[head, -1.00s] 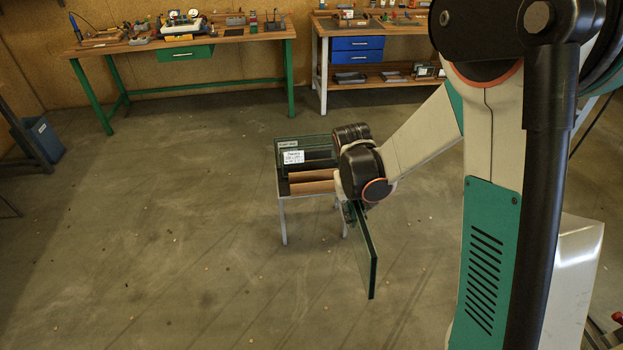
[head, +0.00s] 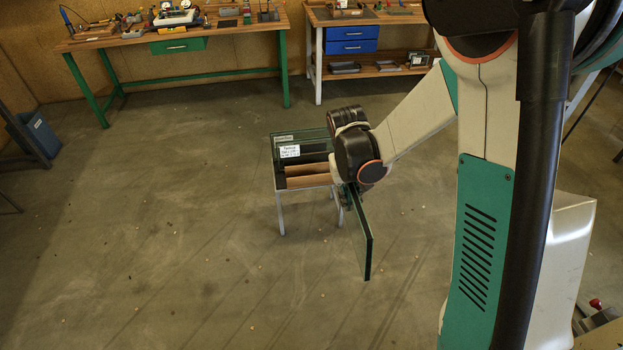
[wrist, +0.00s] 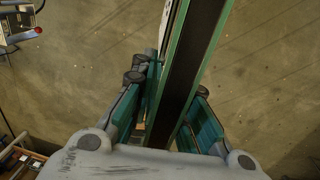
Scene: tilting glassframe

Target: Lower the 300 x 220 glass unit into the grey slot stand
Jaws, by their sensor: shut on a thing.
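The glass unit (head: 360,240) is a dark-edged, greenish pane hanging upright beside the small table in the head view. My gripper (head: 347,193) is shut on its upper part. The wrist view looks down along the glass edge (wrist: 188,70), a black band with green sides, between the fingers of my gripper (wrist: 168,85). A second glass pane (head: 316,145) with white labels stands on the small table (head: 308,182). I cannot clearly pick out the grey slot stand; my wrist hides part of the tabletop.
The small table has brown strips on top and pale legs. A green-legged workbench (head: 180,40) and a bench with blue drawers (head: 352,40) stand along the back wall. A blue bin (head: 38,135) is at the left. The floor around the table is clear.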

